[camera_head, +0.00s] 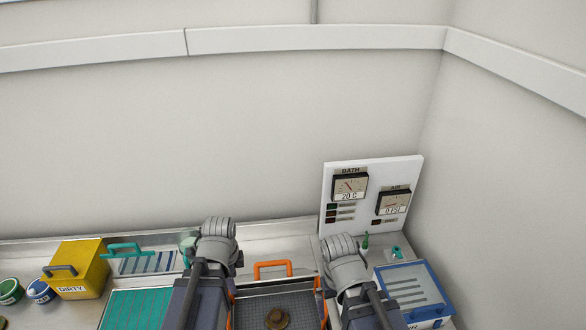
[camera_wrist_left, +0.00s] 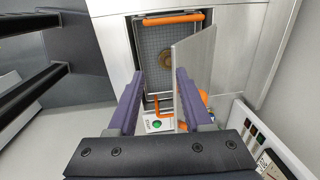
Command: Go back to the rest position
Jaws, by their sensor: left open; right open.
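My left gripper (camera_wrist_left: 160,75) is open, its two purple fingers reaching over the bench in the left wrist view. A flat grey panel (camera_wrist_left: 196,62) stands on edge close to its right finger; I cannot tell whether they touch. Ahead of the fingers is a dark mesh basket (camera_wrist_left: 152,42) with an orange handle (camera_wrist_left: 172,18), holding a round brown part (camera_wrist_left: 166,61). In the head view my two arms rise from the bottom middle and hide part of the basket (camera_head: 300,308). The right gripper's fingers do not show in either view.
A yellow DIRTY box (camera_head: 84,262), a teal mat (camera_head: 135,308) and two small tubs (camera_head: 40,291) are at left. A blue and white box (camera_head: 413,285) is at right. A gauge board (camera_head: 366,215) stands behind.

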